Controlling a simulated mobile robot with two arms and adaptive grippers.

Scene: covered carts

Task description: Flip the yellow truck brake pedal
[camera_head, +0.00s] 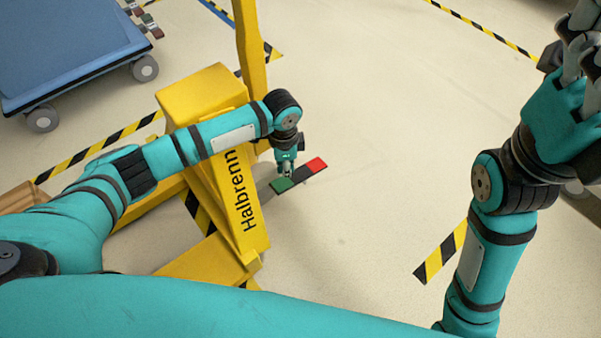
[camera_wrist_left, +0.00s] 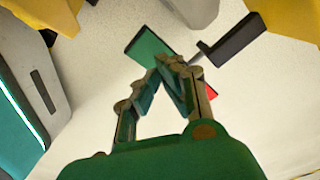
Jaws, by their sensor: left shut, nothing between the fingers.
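The brake pedal is a flat bar with a green end (camera_head: 282,185), a dark middle and a red end (camera_head: 316,164), low beside the yellow truck (camera_head: 215,150) marked "Halbrenn". In the left wrist view the green end (camera_wrist_left: 149,46) shows beyond my fingertips, and a bit of the red end (camera_wrist_left: 211,92) shows behind them. My left gripper (camera_head: 286,172) points down over the green end. Its fingers (camera_wrist_left: 170,62) are shut with nothing between them; I cannot tell whether they touch the pedal. My right gripper (camera_head: 582,60) is raised at the upper right edge, partly cut off.
A blue cart (camera_head: 70,45) on casters stands at the upper left. A dark bar (camera_wrist_left: 232,40) joined to a yellow part is at the upper right of the wrist view. Yellow-black tape (camera_head: 440,252) marks the pale floor, which is clear right of the pedal.

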